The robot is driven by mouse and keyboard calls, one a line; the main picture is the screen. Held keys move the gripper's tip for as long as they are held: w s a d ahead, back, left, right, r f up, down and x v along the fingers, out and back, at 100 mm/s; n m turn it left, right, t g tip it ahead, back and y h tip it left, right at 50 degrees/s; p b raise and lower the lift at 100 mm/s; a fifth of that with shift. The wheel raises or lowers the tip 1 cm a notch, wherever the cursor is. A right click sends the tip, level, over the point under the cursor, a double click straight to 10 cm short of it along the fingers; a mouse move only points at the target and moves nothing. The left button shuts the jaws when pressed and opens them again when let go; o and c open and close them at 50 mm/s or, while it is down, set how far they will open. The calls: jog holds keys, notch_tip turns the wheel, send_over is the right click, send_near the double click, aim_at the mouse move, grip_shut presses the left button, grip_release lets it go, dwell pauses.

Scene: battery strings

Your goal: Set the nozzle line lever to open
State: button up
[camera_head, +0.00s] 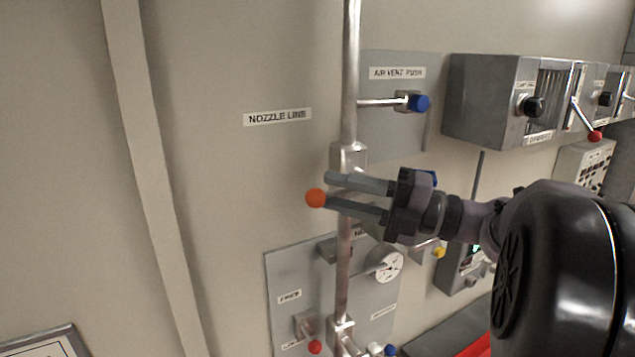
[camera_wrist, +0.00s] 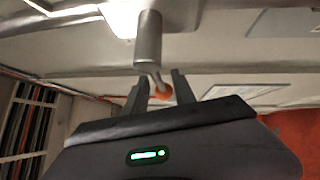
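The nozzle line lever shows as an orange ball knob (camera_head: 316,198) left of the vertical pipe, below the NOZZLE LINE label (camera_head: 277,117). Its valve body (camera_head: 348,157) sits on the pipe; most of the handle is hidden behind my fingers in the head view. My gripper (camera_head: 328,188) is open, its two fingers reaching left across the pipe, with the knob at the lower fingertip. In the wrist view the knob (camera_wrist: 164,91) hangs on a short metal rod below the valve body (camera_wrist: 148,40), between my spread fingers (camera_wrist: 161,88). Contact with either finger is unclear.
The pipe (camera_head: 350,70) runs vertically beside my fingers. An air vent valve with a blue knob (camera_head: 419,103) is above right. A gauge (camera_head: 386,266) and red knob (camera_head: 315,347) are below. A grey box (camera_head: 490,100) projects at upper right.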

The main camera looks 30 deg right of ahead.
aim_at(333, 191)
jog(key=x, duration=0.3)
jog(key=shift+w+a, duration=0.25)
jog(key=shift+c, duration=0.4)
grip_shut()
dwell(0.9)
